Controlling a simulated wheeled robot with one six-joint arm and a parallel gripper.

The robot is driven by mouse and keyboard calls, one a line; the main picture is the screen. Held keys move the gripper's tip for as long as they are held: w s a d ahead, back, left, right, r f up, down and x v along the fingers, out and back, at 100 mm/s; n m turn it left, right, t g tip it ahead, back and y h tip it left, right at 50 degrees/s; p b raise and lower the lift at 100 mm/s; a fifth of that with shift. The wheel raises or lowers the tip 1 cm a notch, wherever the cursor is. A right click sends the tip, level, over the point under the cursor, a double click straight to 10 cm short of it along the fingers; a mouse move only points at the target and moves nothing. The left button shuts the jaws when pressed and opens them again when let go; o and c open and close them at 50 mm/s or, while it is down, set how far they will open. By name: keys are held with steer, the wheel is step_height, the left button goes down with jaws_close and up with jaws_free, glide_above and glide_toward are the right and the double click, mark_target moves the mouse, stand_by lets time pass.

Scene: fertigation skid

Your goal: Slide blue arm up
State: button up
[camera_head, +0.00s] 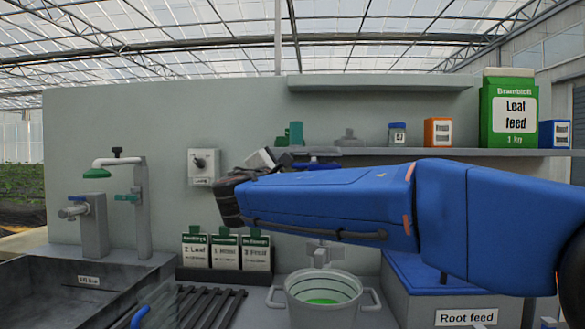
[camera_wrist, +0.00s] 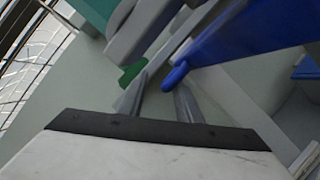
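A blue arm (camera_wrist: 225,45) reaches in from the upper right in the wrist view, and its rounded tip ends by my fingertips. My gripper (camera_wrist: 161,82) has its two grey fingers apart, with a gap between them. The blue tip lies close to the right finger; whether they touch I cannot tell. In the head view a blue bar (camera_head: 318,154) shows just above my own blue arm, under the shelf. My gripper (camera_head: 262,158) is partly hidden there by my wrist.
A green piece (camera_wrist: 130,74) and a grey body (camera_wrist: 145,30) are close to my fingers. The shelf (camera_head: 460,153) holds a Leaf feed box (camera_head: 508,110) and smaller packs. Below are a bucket (camera_head: 323,306), several labelled packs (camera_head: 225,250) and a Root feed box (camera_head: 465,310).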

steer(key=shift+d, duration=0.2)
steer(key=shift+s+f, duration=0.1)
steer(key=shift+s, duration=0.1)
steer(key=v, duration=1.7)
steer(key=shift+a, duration=0.15)
